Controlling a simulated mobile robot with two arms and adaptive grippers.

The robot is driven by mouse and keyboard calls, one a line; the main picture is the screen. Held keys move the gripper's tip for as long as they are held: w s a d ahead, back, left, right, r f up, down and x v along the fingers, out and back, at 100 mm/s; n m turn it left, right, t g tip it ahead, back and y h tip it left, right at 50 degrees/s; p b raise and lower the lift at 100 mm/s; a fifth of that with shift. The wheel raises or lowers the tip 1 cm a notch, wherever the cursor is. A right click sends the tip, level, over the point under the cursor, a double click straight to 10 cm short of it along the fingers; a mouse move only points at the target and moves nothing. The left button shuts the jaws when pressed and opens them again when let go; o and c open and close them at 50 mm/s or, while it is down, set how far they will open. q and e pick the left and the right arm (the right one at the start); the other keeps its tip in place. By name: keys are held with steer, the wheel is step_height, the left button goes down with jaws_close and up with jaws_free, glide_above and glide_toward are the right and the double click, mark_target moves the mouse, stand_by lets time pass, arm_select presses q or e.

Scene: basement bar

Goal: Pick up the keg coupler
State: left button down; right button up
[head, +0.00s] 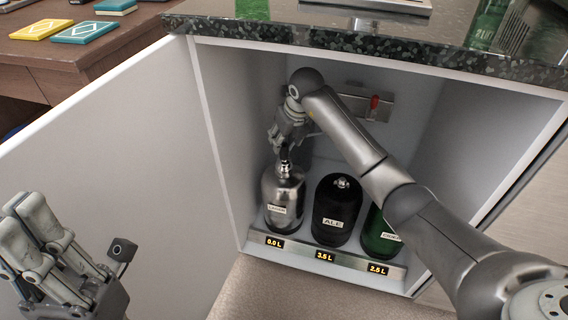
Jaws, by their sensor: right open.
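A small dark fitting that looks like the keg coupler (285,158) stands upright on top of the silver keg (284,205) at the left inside the cabinet. My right gripper (284,143) reaches in from above, fingers pointing down around or just over the fitting. It is open, and contact cannot be told because the fingers partly cover the fitting. My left gripper (85,245) is at the lower left, open and empty, away from the kegs.
A black keg labelled ALE (336,212) and a green keg (378,238) stand to the right, the green one partly hidden by my arm. A ledge (300,252) shows 0.0 L, 3.5 L and 2.5 L. The open door (130,170) and dark counter (400,45) bound the cabinet. A red lever (374,106) is at the back.

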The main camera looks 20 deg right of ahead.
mark_target(284, 143)
steer(key=b+x, duration=0.1)
steer(key=x, duration=0.2)
steer(key=shift+f, duration=0.25)
steer(key=shift+r, duration=0.1)
jaws_close()
